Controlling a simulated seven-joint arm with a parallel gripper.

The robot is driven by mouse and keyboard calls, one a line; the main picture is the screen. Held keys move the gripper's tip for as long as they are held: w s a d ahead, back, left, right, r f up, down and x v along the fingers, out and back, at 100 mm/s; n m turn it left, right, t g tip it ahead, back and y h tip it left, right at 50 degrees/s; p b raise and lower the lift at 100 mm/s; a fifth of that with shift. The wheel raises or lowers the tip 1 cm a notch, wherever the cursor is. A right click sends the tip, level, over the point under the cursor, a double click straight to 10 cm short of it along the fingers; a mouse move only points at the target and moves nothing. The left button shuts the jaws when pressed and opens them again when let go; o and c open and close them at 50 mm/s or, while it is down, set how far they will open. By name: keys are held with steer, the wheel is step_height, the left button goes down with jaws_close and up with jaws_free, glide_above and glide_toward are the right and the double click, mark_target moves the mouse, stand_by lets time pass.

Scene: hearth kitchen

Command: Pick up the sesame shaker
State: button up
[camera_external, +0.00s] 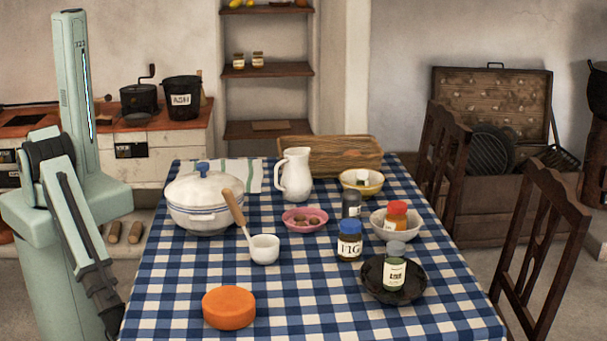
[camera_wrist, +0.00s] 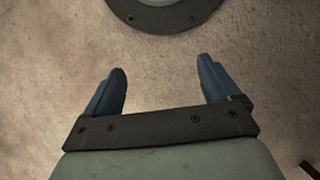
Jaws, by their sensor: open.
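I cannot tell for certain which container is the sesame shaker, as most labels are too small to read. A jar with a grey lid and pale label (camera_external: 394,270) stands upright on a dark plate (camera_external: 372,290). A red-lidded shaker (camera_external: 396,216) is in a white bowl (camera_external: 412,230). A dark grey-topped jar (camera_external: 351,204) stands behind a blue-lidded jar marked FIG (camera_external: 349,243). A small pale-topped item (camera_external: 362,178) is in a yellow bowl (camera_external: 350,187). My gripper (camera_wrist: 161,75) is open and empty over bare floor, left of the table, away from all containers.
The checked table (camera_external: 290,310) also holds an orange round block (camera_external: 229,307), a white cup (camera_external: 264,250), a lidded pot (camera_external: 200,205), a white jug (camera_external: 295,175), a pink dish (camera_external: 307,219) and a wooden tray (camera_external: 335,157). Chairs (camera_external: 540,250) stand at right.

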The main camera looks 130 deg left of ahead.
steer(key=w+d+m+t+h, duration=0.2)
steer(key=w+d+m+t, duration=0.1)
steer(key=w+d, duration=2.1)
steer(key=w+d+r+m+t, duration=0.2)
steer(key=w+d+r, duration=0.45)
steer(key=w, duration=0.25)
steer(key=w+a+r+n+t+y, duration=0.1)
steer(key=w+a+r+t+y, duration=0.1)
steer(key=w+a+r, duration=0.7)
steer(key=w+a+r+t+y, duration=0.1)
steer(key=w+a+r+t, duration=0.1)
steer(key=w+a+r, duration=0.7)
steer(key=w+a+r+n+t+y, duration=0.1)
steer(key=a+r+n+t+y, duration=0.15)
steer(key=a+r, duration=1.3)
step_height(320, 180, up, 12)
steer(key=n+g+y, duration=0.3)
steer(key=n+g, duration=0.2)
steer(key=n, duration=1.4)
glide_above(351, 201)
steer(key=s+d, duration=0.3)
steer(key=d, duration=0.2)
steer(key=shift+m, duration=0.25)
steer(key=x, duration=1.3)
steer(key=shift+w+a, duration=0.1)
steer(key=shift+a, duration=0.1)
steer(key=c, duration=1.1)
